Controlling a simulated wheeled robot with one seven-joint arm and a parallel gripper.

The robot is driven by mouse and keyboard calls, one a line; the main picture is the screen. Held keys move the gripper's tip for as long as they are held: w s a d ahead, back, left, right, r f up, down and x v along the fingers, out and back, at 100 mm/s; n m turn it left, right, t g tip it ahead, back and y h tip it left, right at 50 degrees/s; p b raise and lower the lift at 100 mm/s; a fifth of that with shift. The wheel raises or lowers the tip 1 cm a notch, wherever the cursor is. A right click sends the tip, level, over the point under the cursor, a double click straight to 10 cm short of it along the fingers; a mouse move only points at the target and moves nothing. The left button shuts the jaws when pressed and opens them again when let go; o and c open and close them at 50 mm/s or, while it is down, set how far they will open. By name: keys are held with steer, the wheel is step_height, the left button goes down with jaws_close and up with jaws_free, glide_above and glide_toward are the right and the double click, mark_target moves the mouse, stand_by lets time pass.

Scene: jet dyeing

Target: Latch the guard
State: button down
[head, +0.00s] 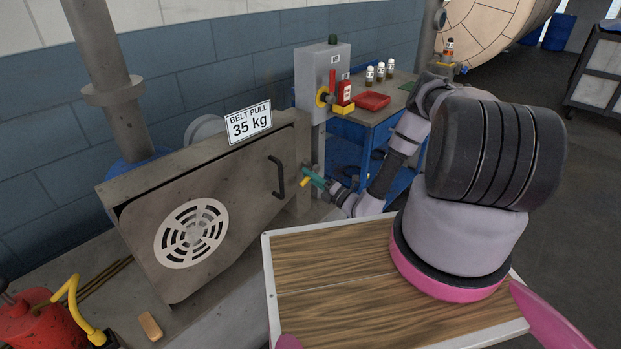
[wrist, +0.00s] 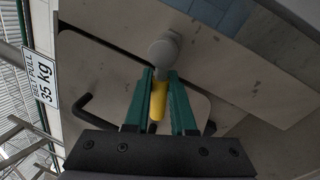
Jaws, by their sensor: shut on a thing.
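The guard (head: 160,235) is a grey metal panel with a round pale vent grille and a black bar handle (head: 279,177). It appears slightly askew in its housing, with a dark gap along its top left edge. At its right side is a small latch lever with a yellow grip (head: 304,182). In the wrist view the yellow grip (wrist: 157,100) hangs from a grey round pivot (wrist: 163,50). My gripper (head: 312,177) has green fingers, shut on the yellow grip from both sides. The guard panel (wrist: 95,75) and its handle (wrist: 85,110) show behind the fingers.
A sign reading 35 kg (head: 249,122) stands on the housing top. A grey control box (head: 322,75) and a blue bench (head: 372,112) with a red tray (head: 372,101) lie beyond my arm. A red can (head: 40,322) is at the lower left.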

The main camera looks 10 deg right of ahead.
steer(key=shift+s+r+m+t+h, duration=0.1)
steer(key=shift+r+m+t+h, duration=0.2)
steer(key=shift+m, duration=0.8)
steer(key=shift+r+m+t+h, duration=0.2)
steer(key=shift+m+h, duration=0.1)
steer(key=shift+m, duration=0.8)
steer(key=c, duration=0.8)
jaws_free()
steer(key=shift+o, duration=0.2)
steer(key=v, duration=1)
steer(key=shift+s+d, duration=0.2)
steer(key=shift+s, duration=0.1)
